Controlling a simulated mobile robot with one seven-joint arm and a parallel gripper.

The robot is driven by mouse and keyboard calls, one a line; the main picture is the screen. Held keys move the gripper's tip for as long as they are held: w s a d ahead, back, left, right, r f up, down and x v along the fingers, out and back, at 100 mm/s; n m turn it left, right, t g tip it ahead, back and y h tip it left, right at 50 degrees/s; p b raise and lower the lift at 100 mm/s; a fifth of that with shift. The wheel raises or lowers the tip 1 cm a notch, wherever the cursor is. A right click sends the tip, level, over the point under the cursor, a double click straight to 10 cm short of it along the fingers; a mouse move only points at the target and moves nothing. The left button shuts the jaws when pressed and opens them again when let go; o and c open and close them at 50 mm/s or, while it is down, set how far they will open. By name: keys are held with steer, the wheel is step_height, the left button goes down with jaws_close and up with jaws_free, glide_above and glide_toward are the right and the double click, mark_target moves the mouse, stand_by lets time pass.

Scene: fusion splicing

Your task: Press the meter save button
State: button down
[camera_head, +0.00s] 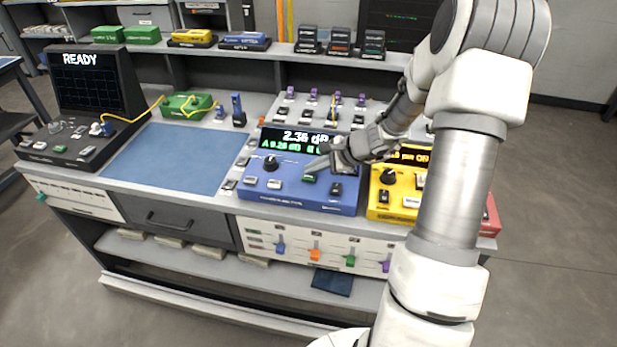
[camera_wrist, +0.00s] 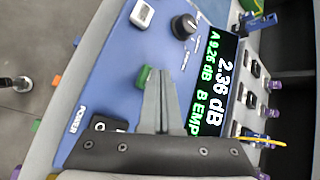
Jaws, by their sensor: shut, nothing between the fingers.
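The blue meter (camera_head: 300,203) stands on the bench, its lit display (camera_head: 295,139) reading 2.36 dB, with a green line below that starts A 9.26 dB. A green button (camera_head: 309,177) is on its sloped front panel; it also shows in the wrist view (camera_wrist: 144,77). No save label is legible. My gripper (camera_head: 310,167) is shut and empty, its fingertips close over the panel by the green button. In the wrist view my fingertips (camera_wrist: 162,76) appear beside the green button and partly cover the panel. I cannot tell whether they touch it.
The meter also has a black knob (camera_head: 270,163), pale buttons (camera_head: 274,184) and a dark power switch (camera_head: 336,188). A yellow device (camera_head: 385,208) stands close on the right. A blue mat (camera_head: 170,158) lies to the left. A black splicer (camera_head: 90,95) reading READY stands far left.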

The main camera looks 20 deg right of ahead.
mark_target(313, 177)
steer(key=shift+f+b, duration=0.45)
steer(key=shift+b, duration=0.1)
stand_by(0.5)
steer(key=shift+r, duration=0.15)
stand_by(0.3)
steer(key=shift+r+p, duration=0.55)
steer(key=shift+r, duration=0.2)
step_height(313, 177, up, 5)
steer(key=p, duration=0.3)
steer(key=shift+p, duration=0.3)
stand_by(0.4)
